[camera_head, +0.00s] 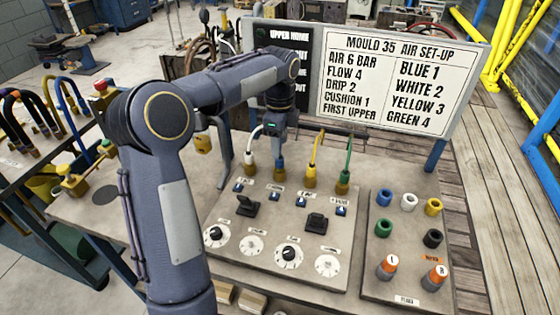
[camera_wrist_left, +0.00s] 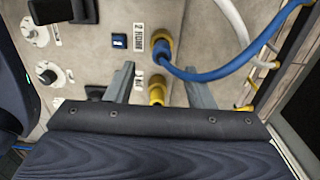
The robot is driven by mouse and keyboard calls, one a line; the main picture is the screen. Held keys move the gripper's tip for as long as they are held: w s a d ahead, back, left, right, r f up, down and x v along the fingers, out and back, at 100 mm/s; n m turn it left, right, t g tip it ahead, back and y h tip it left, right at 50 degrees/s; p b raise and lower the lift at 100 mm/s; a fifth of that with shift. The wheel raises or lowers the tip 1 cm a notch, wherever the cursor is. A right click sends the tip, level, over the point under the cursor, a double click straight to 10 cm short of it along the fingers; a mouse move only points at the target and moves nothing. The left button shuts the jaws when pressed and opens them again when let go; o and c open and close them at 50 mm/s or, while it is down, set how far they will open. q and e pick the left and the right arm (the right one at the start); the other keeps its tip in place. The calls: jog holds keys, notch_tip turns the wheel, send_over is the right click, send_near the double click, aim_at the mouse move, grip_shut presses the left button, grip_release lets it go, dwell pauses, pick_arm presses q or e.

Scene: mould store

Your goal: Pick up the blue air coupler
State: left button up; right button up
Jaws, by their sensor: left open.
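The blue air coupler (camera_head: 280,168) stands at the back of the grey panel, between the white coupler (camera_head: 250,162) and the yellow coupler (camera_head: 310,175). The green coupler (camera_head: 343,182) stands at the right of the row. My left gripper (camera_head: 277,130) is above the blue coupler and hides its upper part and hose. In the left wrist view the blue coupler (camera_wrist_left: 161,45) has a yellowish body and a blue hose curving right. The open left fingers (camera_wrist_left: 158,75) are short of it, with another yellowish fitting (camera_wrist_left: 157,92) partly between them. My right gripper is not in view.
The panel (camera_head: 265,235) carries black levers, small blue switches and several dials. A board (camera_head: 407,278) at right has coloured sockets and two orange-topped pegs. The set-up sign (camera_head: 390,85) stands behind the couplers. The white hose (camera_wrist_left: 232,22) passes close by the blue one.

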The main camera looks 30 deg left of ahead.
aim_at(279, 160)
pick_arm(q)
notch_tip(279, 160, down, 7)
jog(key=shift+w+a+r, duration=0.1)
grip_shut()
dwell(0.5)
